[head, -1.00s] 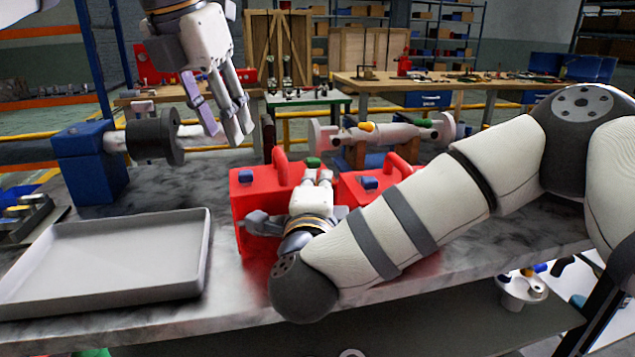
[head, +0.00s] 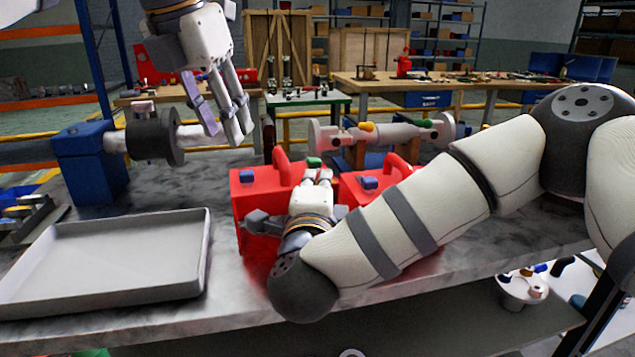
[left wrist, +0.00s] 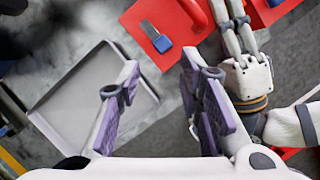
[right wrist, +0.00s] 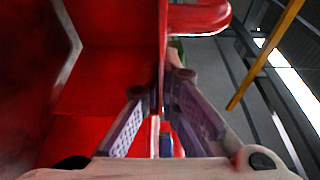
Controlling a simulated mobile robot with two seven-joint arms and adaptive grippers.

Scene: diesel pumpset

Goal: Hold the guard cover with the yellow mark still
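Two red guard covers stand side by side on the bench: a left one (head: 258,205) and a right one (head: 347,188), each with a blue mark on it. I see no yellow mark on either; my right arm hides part of both. My right gripper (head: 318,177) is between them. In the right wrist view its fingers (right wrist: 166,100) are close together on both sides of a thin red edge (right wrist: 155,130); I cannot tell which cover this edge belongs to. My left gripper (head: 222,108) hangs above the bench, open and empty; its spread fingers show in the left wrist view (left wrist: 160,85).
A grey tray (head: 110,222) lies at the front left of the bench. A blue stand (head: 90,165) carries a shaft with a dark coupling (head: 153,138) at the left. Behind the covers is a pale shaft (head: 395,132) with a yellow and a green part. A green mark (head: 314,162) shows near my right gripper.

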